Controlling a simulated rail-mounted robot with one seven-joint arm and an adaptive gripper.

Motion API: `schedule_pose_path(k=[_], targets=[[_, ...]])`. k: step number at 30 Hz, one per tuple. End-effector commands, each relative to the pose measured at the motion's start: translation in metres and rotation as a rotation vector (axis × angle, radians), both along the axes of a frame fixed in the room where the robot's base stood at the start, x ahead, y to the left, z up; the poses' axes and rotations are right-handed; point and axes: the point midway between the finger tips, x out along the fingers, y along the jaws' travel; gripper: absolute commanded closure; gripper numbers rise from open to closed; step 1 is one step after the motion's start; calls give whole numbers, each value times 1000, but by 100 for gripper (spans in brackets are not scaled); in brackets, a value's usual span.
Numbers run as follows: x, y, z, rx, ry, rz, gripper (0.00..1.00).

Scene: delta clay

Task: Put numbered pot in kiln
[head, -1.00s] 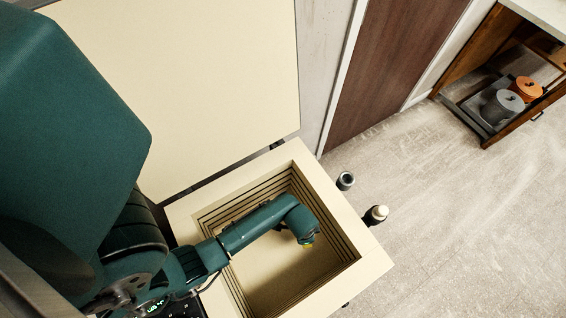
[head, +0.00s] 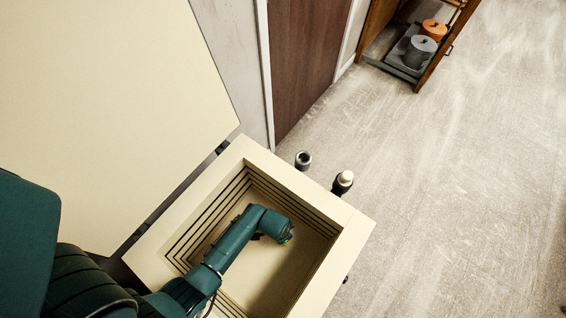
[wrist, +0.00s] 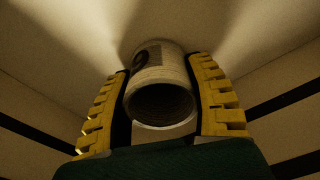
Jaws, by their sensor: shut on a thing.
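The kiln (head: 345,245) stands open, a pale square box with grooved inner walls and its lid (head: 110,90) raised to the left. My arm reaches down into its chamber. In the wrist view my gripper (wrist: 165,95) is shut on a pale cylindrical pot (wrist: 165,62), with one yellow finger on each side. The pot's open mouth faces the camera. A dark curved mark, perhaps part of a number, shows on its side. The pot appears near or on the kiln floor; I cannot tell whether it touches. In the head view the wrist hides the pot.
Two small dark cylinders, one open-topped (head: 303,160) and one with a pale top (head: 343,182), stand by the kiln's right side. Lidded grey (head: 420,52) and orange (head: 433,30) containers sit in a low cabinet tray at the top right. The floor (head: 450,180) right of the kiln is clear.

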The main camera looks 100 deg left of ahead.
Motion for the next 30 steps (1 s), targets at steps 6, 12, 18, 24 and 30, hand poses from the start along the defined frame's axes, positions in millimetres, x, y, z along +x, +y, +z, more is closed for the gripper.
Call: schedule_pose_path(k=[6,12,18,24,30], targets=[[0,0,-2,0,0,0,19],[0,0,-2,0,0,0,19],[-1,-1,17,1,0,0,19],[-6,-4,68,2,-1,0,19],[-11,-8,108,1,0,0,19]])
